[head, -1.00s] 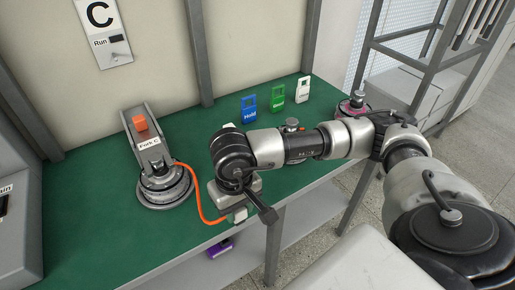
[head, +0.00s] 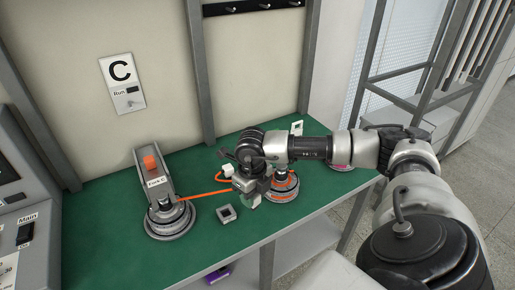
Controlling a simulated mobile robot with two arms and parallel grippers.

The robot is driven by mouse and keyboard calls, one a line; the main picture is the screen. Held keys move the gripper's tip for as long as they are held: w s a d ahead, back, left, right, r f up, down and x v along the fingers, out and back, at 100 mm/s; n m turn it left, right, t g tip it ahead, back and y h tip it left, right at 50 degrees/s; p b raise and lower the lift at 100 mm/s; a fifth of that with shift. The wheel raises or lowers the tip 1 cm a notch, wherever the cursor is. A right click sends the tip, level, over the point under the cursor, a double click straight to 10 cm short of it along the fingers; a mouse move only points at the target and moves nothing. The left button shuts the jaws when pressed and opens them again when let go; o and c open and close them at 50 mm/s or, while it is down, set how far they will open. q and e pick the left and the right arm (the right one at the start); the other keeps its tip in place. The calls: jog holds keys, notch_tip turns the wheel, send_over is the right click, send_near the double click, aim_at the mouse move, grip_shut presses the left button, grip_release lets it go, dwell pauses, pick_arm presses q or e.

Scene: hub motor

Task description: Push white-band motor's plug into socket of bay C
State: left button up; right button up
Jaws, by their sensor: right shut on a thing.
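The motor (head: 170,218) in the fork labelled "Fork C" (head: 154,180) sits at the left of the green bench. I cannot make out its band colour clearly. Its orange cable (head: 205,194) runs right, nearly straight, to my right gripper (head: 250,198). That gripper is shut, apparently on the plug at the cable's end, mostly hidden by the gripper. A small grey block with a dark square opening (head: 227,213), seemingly the bay's socket, stands on the bench left of and below the gripper, apart from it. My left gripper is out of view.
Another motor with orange bands (head: 285,187) stands just right of the gripper. A white piece (head: 231,168) lies behind the gripper. A control panel (head: 22,235) stands at left. Bench front left is clear.

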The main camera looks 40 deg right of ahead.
jog(key=m, duration=0.1)
jog(key=w+d+m, duration=0.1)
jog(key=m, duration=0.1)
jog(key=shift+w+d+r, duration=0.15)
jog(key=shift+r, duration=0.2)
jog(key=w+a, duration=0.5)
jog(key=w, duration=0.3)
jog(key=shift+s+d+f+b, duration=0.1)
jog(key=shift+d+f+b, duration=0.05)
jog(key=shift+f+b, duration=1.4)
jog(key=shift+d+f+b, duration=0.1)
jog(key=shift+f+b, duration=1.15)
jog(key=shift+f, duration=0.55)
jog(key=shift+f, duration=0.15)
jog(key=shift+f+b, duration=0.4)
jog(key=shift+f, duration=0.05)
